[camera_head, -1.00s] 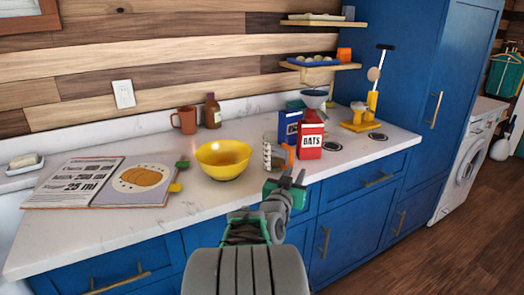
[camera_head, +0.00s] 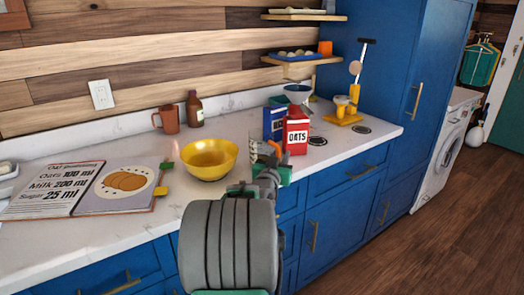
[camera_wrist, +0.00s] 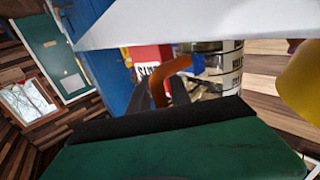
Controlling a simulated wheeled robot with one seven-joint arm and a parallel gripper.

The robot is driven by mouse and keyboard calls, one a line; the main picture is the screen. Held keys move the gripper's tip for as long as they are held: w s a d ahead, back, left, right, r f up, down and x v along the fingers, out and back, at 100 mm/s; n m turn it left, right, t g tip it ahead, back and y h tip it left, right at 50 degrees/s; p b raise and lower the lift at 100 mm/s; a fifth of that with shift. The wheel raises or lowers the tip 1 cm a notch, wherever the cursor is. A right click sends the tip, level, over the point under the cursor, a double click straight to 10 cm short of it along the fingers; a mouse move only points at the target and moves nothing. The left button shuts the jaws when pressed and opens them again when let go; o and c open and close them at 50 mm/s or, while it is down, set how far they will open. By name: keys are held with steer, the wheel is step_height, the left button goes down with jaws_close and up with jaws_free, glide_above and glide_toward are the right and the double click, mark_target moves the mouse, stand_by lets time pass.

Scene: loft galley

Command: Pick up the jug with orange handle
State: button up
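The jug (camera_head: 253,151) is clear with dark markings and stands upright on the counter, between the yellow bowl and the red oats box. Its orange handle (camera_head: 273,148) faces right. In the wrist view, the jug (camera_wrist: 218,72) shows tilted by the camera, and its orange handle (camera_wrist: 175,68) reaches down between two dark fingers. My gripper (camera_wrist: 161,94) looks open, with the fingers apart on either side of the handle's end. I cannot tell whether they touch it. In the head view my gripper (camera_head: 271,168) is at the counter's front edge, partly hidden by my arm.
A yellow bowl (camera_head: 208,160) stands close left of the jug. The red oats box (camera_head: 296,133) and a blue box (camera_head: 275,124) stand close right and behind. An open recipe book (camera_head: 85,190) lies at the left. The counter front right is clear.

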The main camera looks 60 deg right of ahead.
jaws_close()
stand_by(1.2)
